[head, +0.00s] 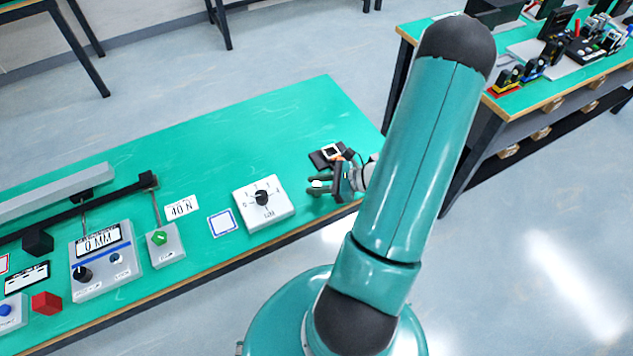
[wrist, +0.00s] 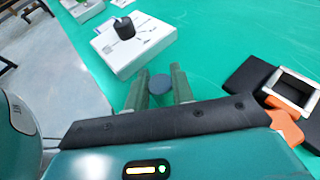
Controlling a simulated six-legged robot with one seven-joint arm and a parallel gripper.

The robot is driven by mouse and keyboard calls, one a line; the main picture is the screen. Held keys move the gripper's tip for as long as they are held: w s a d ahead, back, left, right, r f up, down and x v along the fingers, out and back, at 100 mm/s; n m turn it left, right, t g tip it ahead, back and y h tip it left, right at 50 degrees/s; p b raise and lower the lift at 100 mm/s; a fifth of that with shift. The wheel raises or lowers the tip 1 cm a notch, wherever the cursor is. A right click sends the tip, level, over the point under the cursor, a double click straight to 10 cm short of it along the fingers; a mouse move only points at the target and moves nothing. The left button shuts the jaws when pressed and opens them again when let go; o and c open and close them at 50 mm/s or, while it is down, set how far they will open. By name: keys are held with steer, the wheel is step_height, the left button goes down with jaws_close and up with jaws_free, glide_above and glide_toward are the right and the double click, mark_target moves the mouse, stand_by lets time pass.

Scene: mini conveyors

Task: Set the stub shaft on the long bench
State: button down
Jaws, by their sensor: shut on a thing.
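My gripper (head: 319,187) is low over the right end of the long green-topped bench (head: 290,120), near its front edge. In the wrist view my gripper (wrist: 159,88) is shut on the stub shaft (wrist: 159,84), which shows as a dark grey-blue round end between the two green fingers. In the head view only a small pale bit of the shaft (head: 317,183) shows between the fingers. The fingers hide the rest. I cannot tell whether the shaft touches the bench top.
A white dial box (head: 264,203) stands left of my gripper; it also shows in the wrist view (wrist: 133,45). A black block with a square metal frame (head: 328,155) lies just behind. More control boxes (head: 105,260) fill the bench's left part. The back right is bare.

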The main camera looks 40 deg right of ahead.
steer(key=c, duration=1.2)
jaws_free()
steer(key=shift+f, duration=0.1)
steer(key=shift+s+d+r, duration=0.15)
steer(key=shift+r, duration=0.1)
steer(key=v, duration=1.1)
steer(key=shift+s+d+r, duration=0.1)
steer(key=shift+s+r, duration=0.05)
steer(key=shift+r, duration=0.05)
steer(key=w+a+r+n+g+h, duration=0.1)
steer(key=w+a+r+n+g, duration=0.2)
steer(key=a+r+n+g, duration=0.35)
steer(key=w+a+r+n+g+h, duration=0.1)
steer(key=w+a+r+n+g, duration=0.25)
steer(key=a+r+n, duration=0.55)
steer(key=a+r+n+t+h, duration=0.1)
steer(key=a+r+n+h, duration=0.1)
steer(key=a+r+n, duration=0.2)
steer(key=s+a+r+n+t+h, duration=0.1)
steer(key=a+r+n+t+h, duration=0.1)
steer(key=a+r+n, duration=0.1)
steer(key=s+a+r+n+t+h, duration=0.1)
steer(key=a+r+n+h, duration=0.1)
steer(key=a+r+n, duration=0.2)
steer(key=shift+s+a+r+n+t, duration=0.1)
steer(key=shift+a+r+n+t, duration=0.1)
steer(key=shift+a+n, duration=0.45)
steer(key=shift+s+a+r+n+t, duration=0.1)
steer(key=shift+a+r+n+t, duration=0.15)
steer(key=shift+a, duration=0.7)
